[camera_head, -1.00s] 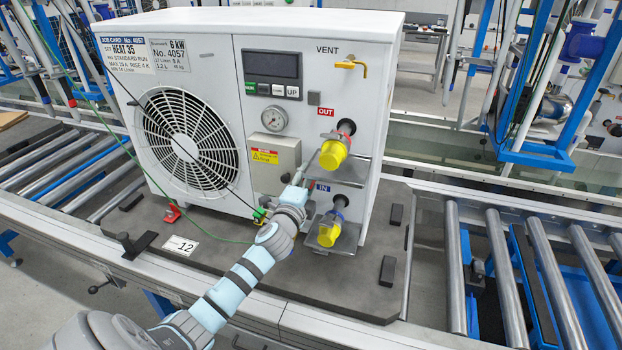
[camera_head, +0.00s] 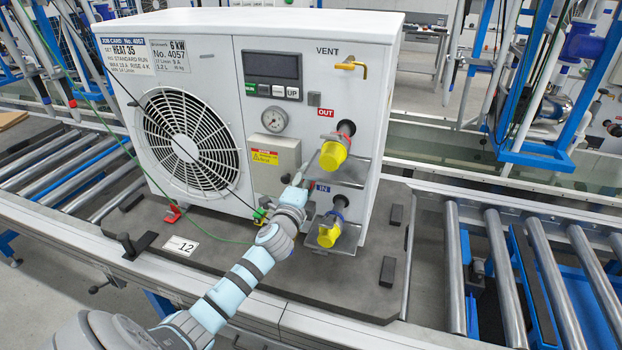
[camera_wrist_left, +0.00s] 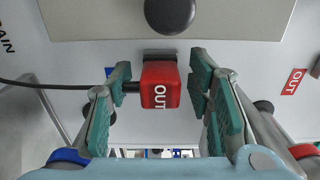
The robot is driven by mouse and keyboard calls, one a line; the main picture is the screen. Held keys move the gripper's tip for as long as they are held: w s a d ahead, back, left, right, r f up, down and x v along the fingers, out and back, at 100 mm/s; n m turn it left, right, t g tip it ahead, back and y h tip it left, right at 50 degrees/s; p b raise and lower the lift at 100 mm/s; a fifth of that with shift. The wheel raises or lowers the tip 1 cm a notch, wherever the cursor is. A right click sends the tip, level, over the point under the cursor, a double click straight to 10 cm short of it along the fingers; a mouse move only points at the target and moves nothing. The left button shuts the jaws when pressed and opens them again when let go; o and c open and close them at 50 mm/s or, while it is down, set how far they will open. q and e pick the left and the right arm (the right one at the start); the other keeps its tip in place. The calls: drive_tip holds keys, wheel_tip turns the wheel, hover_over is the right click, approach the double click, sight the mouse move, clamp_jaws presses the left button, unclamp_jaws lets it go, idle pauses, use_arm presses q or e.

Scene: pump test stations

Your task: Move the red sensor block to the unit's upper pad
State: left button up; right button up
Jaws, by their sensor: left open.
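My left gripper (camera_wrist_left: 160,95) is open, with green finger pads on both sides of the block and small gaps between. In the head view the left gripper (camera_head: 304,176) is in front of the unit (camera_head: 210,70), left of the yellow-capped ports, and the block cannot be made out there. My right gripper is not in view.
The upper yellow cap (camera_head: 333,155) and lower yellow cap (camera_head: 328,235) stick out right of the gripper, above metal trays. A grey box (camera_head: 274,165) and gauge (camera_head: 274,120) are left of it. A green wire (camera_head: 215,238) runs to the unit's lower front.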

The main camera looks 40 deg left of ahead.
use_arm(q)
drive_tip(key=shift+c, duration=0.2)
clamp_jaws()
drive_tip(key=shift+s, duration=0.15)
drive_tip(key=shift+p+v, duration=0.5)
drive_tip(key=shift+v, duration=2.4)
drive_tip(key=shift+d, duration=0.15)
